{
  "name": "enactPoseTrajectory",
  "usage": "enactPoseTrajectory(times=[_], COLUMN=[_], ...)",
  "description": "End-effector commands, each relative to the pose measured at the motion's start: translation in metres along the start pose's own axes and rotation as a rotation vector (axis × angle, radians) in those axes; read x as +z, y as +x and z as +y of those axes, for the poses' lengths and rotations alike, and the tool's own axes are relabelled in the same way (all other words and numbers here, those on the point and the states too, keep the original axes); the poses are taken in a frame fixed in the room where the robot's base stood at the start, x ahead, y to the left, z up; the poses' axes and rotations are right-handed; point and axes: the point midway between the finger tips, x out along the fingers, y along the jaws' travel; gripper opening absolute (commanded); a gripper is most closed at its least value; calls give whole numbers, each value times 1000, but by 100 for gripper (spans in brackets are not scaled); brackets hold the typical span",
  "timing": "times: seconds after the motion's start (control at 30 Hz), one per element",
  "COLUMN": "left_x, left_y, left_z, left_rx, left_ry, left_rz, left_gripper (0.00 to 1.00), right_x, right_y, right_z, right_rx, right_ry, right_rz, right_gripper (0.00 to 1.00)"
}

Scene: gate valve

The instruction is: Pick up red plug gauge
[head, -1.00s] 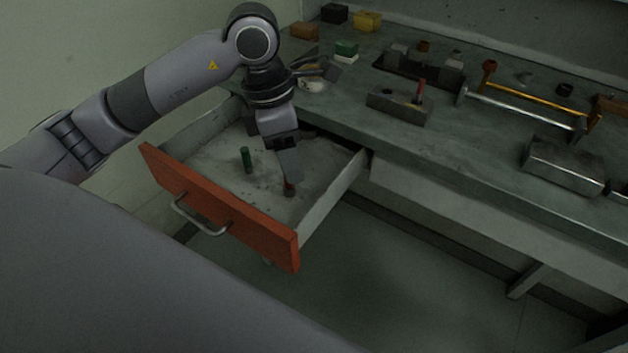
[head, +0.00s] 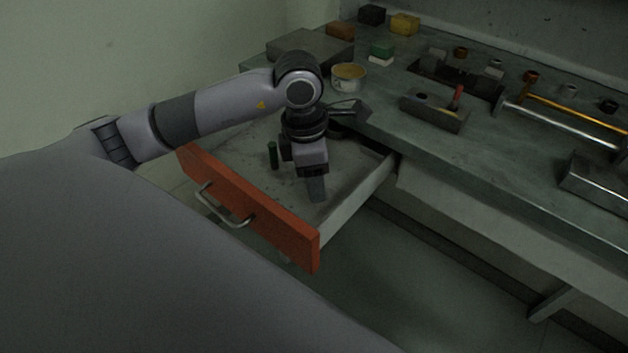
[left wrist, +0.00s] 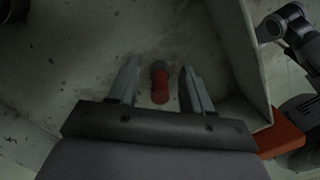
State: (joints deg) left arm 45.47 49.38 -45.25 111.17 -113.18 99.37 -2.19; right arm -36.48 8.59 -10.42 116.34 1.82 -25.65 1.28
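The red plug gauge (left wrist: 160,88) stands in the open drawer, with a red part and a dark grey part showing in the left wrist view. My left gripper (left wrist: 161,82) is open, with one finger on each side of the gauge and a gap to both. In the head view my left gripper (head: 316,192) points down into the drawer and hides the red gauge. My right gripper is not in view.
The drawer (head: 352,205) has an orange front (head: 250,210) and raised side walls. A green gauge (head: 273,155) stands to the left of my gripper. A metal block (head: 435,112) with a red upright piece (head: 457,97) sits on the bench.

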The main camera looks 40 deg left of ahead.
Motion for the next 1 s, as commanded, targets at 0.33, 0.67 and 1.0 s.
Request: enactPoseTrajectory(times=[0.33,0.67,1.0], left_x=[0,2,13], left_y=[0,-14,-98], left_z=[0,0,1], left_rx=[-1,1,6], left_ry=[0,-1,1], left_rz=[-1,-3,-7], left_gripper=[0,0,0], right_x=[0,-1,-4], right_y=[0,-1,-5], right_z=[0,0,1], right_rx=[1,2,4], right_ry=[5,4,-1], right_rz=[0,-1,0], right_gripper=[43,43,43])
